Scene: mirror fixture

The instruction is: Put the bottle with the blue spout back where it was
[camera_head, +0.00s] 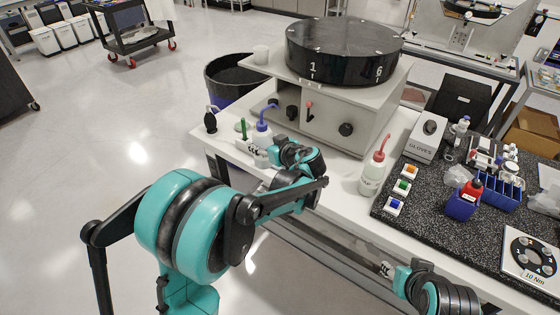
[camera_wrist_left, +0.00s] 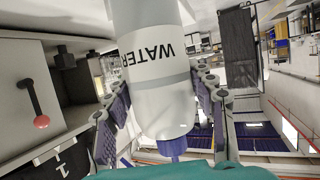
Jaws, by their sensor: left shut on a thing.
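The bottle with the blue spout (camera_head: 262,134) is near the left end of the white table, in front of the grey machine. My left gripper (camera_head: 263,154) is shut around it. In the left wrist view the white bottle (camera_wrist_left: 152,85), labelled WATER and appearing upside down, sits between the two fingers, with its blue cap at the bottom. My arm hides its base in the head view, so I cannot tell whether it touches the table. My right gripper (camera_head: 389,269) is low at the table's front edge, small and partly hidden by its arm.
A bottle with a red spout (camera_head: 373,176) stands to the right. A white holder with a green item (camera_head: 243,127) and a black bulb (camera_head: 211,122) are left of the held bottle. The grey machine (camera_head: 345,125) stands close behind. The table front between the two bottles is clear.

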